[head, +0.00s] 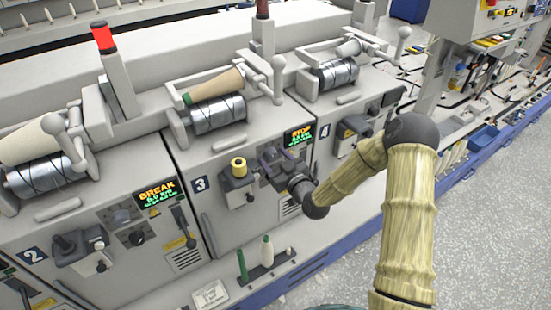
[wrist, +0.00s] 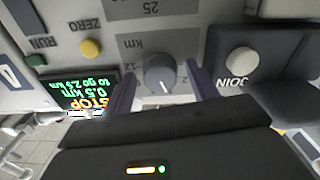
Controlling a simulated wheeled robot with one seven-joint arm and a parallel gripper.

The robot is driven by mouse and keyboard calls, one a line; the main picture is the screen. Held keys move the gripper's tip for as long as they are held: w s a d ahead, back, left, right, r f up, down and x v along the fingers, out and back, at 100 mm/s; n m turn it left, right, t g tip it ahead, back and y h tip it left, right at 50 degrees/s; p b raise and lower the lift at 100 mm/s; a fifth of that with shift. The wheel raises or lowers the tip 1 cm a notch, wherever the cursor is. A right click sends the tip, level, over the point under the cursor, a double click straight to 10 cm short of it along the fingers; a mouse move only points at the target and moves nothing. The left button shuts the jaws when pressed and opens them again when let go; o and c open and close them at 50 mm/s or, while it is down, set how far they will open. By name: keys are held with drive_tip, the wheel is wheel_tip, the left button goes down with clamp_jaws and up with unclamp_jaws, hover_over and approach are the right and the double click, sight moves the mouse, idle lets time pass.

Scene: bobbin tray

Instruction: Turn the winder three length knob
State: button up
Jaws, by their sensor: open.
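The winder three length knob (wrist: 160,73) is a round grey dial on a darker plate marked km, with 25 above it in the upside-down wrist view. A faint pale mark shows on the knob, but its exact setting is hard to read. My gripper (wrist: 161,84) is open, with one purple-grey finger on each side of the knob and visible gaps between. In the head view my gripper (head: 271,158) is at winder three's panel (head: 222,205), below and left of its display (head: 299,135), and hides the knob.
In the wrist view a white JOIN button (wrist: 241,61) sits right of the knob, and a yellow ZERO button (wrist: 91,48) at upper left. The STOP display (wrist: 85,92) is left. A yellow-topped part (head: 239,167) stands left of my gripper in the head view.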

drive_tip(key=c, duration=1)
drive_tip(key=shift+m, duration=0.5)
drive_tip(key=m+b, duration=0.1)
drive_tip(key=m, duration=0.1)
drive_tip(key=shift+m, duration=2.5)
drive_tip(key=o, duration=1)
